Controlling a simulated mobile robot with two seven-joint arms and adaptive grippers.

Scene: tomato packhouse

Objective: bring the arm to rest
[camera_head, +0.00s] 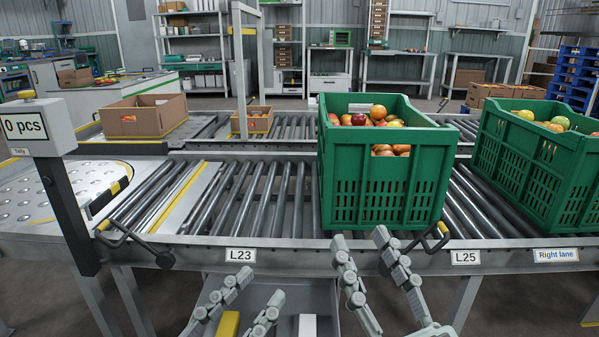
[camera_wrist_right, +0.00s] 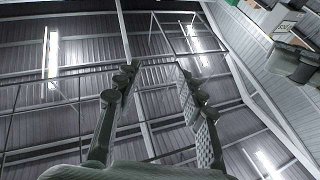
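My left gripper (camera_head: 258,286) is at the bottom of the head view, in front of the conveyor edge. Its two fingers are apart with nothing held between them. My right gripper (camera_head: 361,238) is to its right, pointing up, with its fingertips in front of the conveyor's edge rail and below the near green crate. Its fingers are apart; in the right wrist view the gripper (camera_wrist_right: 155,69) is also open and empty, with the roof behind it.
A green crate (camera_head: 385,190) of tomatoes stands on the near roller conveyor (camera_head: 250,200); another green crate (camera_head: 530,165) is at right. A display post (camera_head: 65,190) reads "0 pcs" at left. Rollers left of the near crate are clear. A yellow block (camera_head: 228,324) shows low down.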

